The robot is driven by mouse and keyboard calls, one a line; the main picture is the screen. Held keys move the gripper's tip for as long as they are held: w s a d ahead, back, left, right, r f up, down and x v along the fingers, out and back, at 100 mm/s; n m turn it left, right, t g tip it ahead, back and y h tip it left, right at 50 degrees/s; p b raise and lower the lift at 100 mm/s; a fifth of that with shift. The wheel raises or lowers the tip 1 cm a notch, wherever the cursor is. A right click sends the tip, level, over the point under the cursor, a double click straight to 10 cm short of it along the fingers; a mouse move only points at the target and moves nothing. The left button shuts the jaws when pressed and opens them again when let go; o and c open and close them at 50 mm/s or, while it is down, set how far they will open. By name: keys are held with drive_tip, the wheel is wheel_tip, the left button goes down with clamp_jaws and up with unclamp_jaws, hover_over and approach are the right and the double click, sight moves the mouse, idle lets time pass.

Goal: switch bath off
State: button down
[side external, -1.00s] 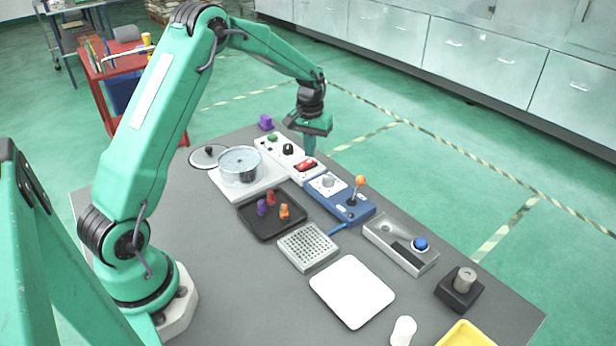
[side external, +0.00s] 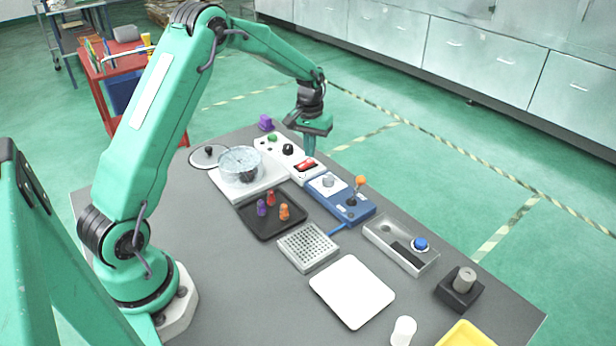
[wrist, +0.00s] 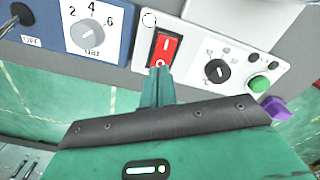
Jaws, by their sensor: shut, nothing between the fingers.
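The bath (side external: 240,167) is a round clear vessel on a white base, with a speckled surface and a dark shape inside. Beside it is a white control panel (side external: 271,149) with a red rocker switch (side external: 305,165), a black knob and a green button. In the wrist view the red switch (wrist: 166,46) shows an I mark at its far end and an O mark at its near end. My gripper (wrist: 158,72) is shut and empty, its tips at the O end. It is also at the switch in the side view (side external: 309,152). I cannot tell whether the tips touch.
A blue unit (side external: 339,198) with a dial and an orange-topped lever stands beside the panel. A purple block (side external: 266,123) is at the panel's far end. A black tray (side external: 255,223) with small coloured pieces lies in front. A round lid (side external: 208,155) lies left of the bath.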

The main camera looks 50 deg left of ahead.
sight(310, 161)
drive_tip(key=shift+f, duration=1)
idle(1.2)
drive_tip(key=shift+r, duration=3.5)
drive_tip(key=shift+r, duration=0.15)
